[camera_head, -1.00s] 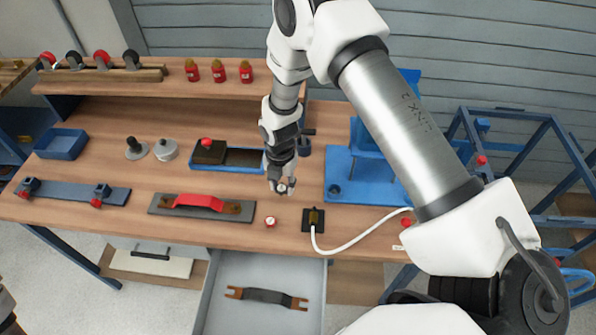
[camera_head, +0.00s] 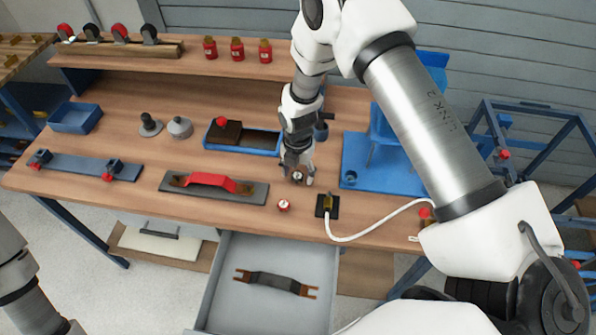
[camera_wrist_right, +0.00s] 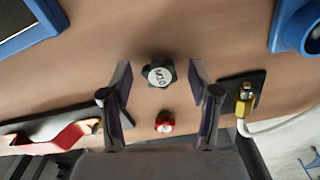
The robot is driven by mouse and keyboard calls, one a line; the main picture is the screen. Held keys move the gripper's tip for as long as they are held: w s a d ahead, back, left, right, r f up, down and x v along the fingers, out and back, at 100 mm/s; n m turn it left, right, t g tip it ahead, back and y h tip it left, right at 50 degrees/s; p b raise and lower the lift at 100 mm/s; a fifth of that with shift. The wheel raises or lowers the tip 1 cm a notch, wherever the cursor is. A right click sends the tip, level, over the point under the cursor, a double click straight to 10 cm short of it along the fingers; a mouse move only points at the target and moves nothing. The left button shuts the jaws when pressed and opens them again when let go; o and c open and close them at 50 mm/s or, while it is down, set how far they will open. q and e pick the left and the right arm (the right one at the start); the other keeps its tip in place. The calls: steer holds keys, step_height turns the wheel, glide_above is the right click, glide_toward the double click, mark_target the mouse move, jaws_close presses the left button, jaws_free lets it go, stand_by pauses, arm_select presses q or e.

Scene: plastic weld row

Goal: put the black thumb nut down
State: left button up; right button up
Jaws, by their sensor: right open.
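The black thumb nut (camera_wrist_right: 159,72), with a pale round cap marked M10, sits on the wooden bench in the wrist view, just beyond and between my open fingertips. It shows small in the head view (camera_head: 298,177). My right gripper (camera_wrist_right: 160,85) is open, with a finger on either side of the nut and a visible gap to each. In the head view my right gripper (camera_head: 298,176) points down at the bench top. My left gripper is out of view; only part of my left arm shows at the lower left.
A red-rimmed knob (camera_head: 284,205) stands just in front of the nut. A black plate with a brass fitting (camera_head: 327,206) and white hose lies to the right. A red-handled plate (camera_head: 213,187) lies left. An open drawer (camera_head: 225,285) juts out below.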

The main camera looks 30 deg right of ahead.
steer(key=shift+w+r, duration=0.1)
steer(key=shift+r, duration=0.1)
step_height(320, 180, up, 12)
steer(key=b, duration=0.2)
steer(key=shift+f, duration=0.15)
